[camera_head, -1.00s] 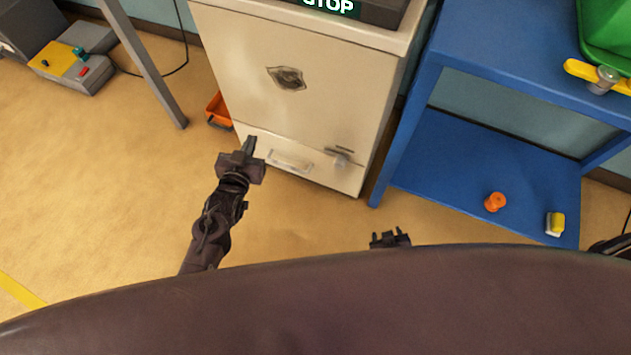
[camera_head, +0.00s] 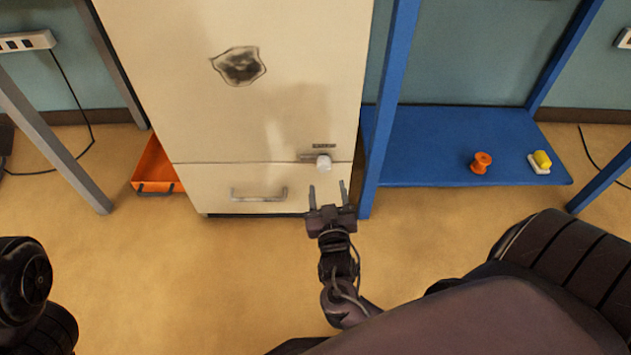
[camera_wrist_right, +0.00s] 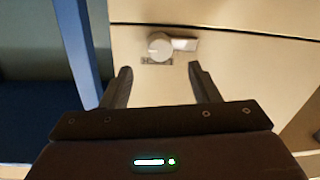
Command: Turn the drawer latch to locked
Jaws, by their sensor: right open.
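The drawer (camera_head: 215,182) is closed, with a grey bar handle (camera_head: 258,194). My right gripper (camera_head: 328,192) is open and empty, below and in front of the latch. In the right wrist view the latch knob (camera_wrist_right: 159,46) lies beyond and between the open fingertips (camera_wrist_right: 160,72), apart from them. My left gripper is out of view.
A blue shelf unit (camera_head: 420,150) stands close right of the cabinet, holding an orange spool (camera_head: 481,162) and a yellow-and-white block (camera_head: 540,161). An orange bin (camera_head: 155,168) is left of the cabinet. A grey table leg (camera_head: 50,145) stands farther left. Floor in front is clear.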

